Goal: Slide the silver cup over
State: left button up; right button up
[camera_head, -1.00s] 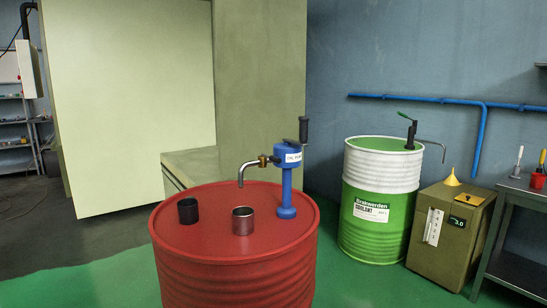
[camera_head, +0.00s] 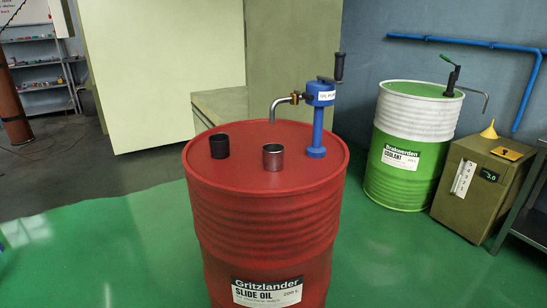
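The blue hand pump (camera_head: 319,120) rises from the right of the lid. Its metal spout (camera_head: 284,101) curves left and down and ends above the lid. Neither of my grippers shows in this view.
A green and white coolant drum (camera_head: 411,140) stands to the right, beside an olive box (camera_head: 484,190) with a yellow funnel. A dark bench edge (camera_head: 525,222) is at far right. Green floor left of the red drum is clear.

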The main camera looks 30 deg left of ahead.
aim_at(274, 161)
jog(key=z, duration=1)
jog(key=i, duration=1.5)
jog(key=u, duration=2.3)
